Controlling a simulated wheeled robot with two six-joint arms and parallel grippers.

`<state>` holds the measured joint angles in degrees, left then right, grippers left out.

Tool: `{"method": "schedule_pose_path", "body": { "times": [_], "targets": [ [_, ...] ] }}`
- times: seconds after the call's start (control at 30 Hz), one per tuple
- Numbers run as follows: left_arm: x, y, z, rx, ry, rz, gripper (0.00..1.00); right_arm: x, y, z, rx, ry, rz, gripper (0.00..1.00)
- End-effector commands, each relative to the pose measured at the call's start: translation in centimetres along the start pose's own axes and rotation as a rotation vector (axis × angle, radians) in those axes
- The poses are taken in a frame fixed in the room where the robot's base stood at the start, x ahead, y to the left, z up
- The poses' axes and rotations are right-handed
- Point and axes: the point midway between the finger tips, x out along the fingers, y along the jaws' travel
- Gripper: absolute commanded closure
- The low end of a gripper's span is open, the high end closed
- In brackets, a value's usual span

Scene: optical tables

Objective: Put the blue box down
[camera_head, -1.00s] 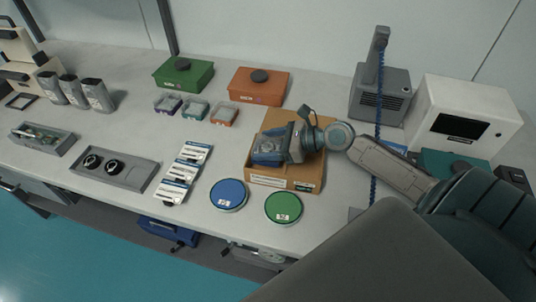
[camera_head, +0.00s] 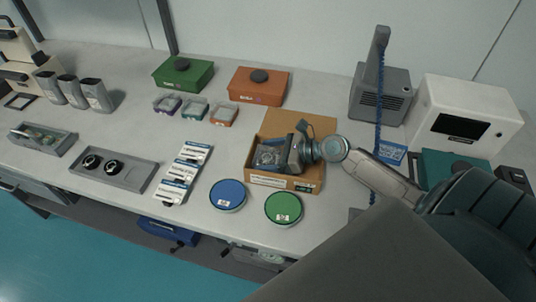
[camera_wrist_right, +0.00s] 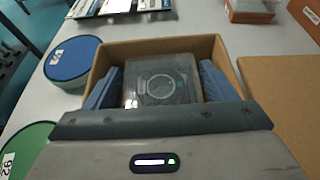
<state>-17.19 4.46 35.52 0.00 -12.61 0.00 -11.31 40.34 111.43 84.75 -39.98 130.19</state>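The blue box (camera_head: 268,157) is small, with a greyish see-through top and a round shape under it. It sits low inside the open cardboard box (camera_head: 284,183). It also shows in the right wrist view (camera_wrist_right: 162,85), between two blue fingers. My right gripper (camera_head: 275,154) reaches in from the right, and its fingers lie close along both sides of the blue box. The blue box's underside is hidden by the cardboard walls. My left gripper is not in view.
A blue round tin (camera_head: 228,194) and a green round tin (camera_head: 283,207) stand in front of the cardboard box. Green (camera_head: 183,75) and orange (camera_head: 258,88) boxes stand behind, near several small clear-lidded boxes. A white instrument (camera_head: 465,115) is at right.

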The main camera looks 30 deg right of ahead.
Motion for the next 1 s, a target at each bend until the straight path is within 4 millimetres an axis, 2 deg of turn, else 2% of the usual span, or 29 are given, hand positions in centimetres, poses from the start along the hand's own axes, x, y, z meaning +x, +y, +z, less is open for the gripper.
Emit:
{"method": "schedule_pose_path", "body": {
  "times": [0.27,0.67,0.9,1.0],
  "targets": [
    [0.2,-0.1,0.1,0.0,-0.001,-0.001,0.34,-0.9,0.0,0.1,-0.003,0.002,0.0,0.22],
    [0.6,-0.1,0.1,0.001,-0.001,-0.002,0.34,-5.0,0.0,0.1,-0.002,0.007,0.002,0.22],
    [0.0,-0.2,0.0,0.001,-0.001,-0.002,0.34,-7.4,0.0,0.2,0.0,0.008,0.002,0.22],
    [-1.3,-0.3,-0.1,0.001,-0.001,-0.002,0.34,-8.3,0.1,0.6,0.004,0.003,0.004,0.22]
  ]
}}
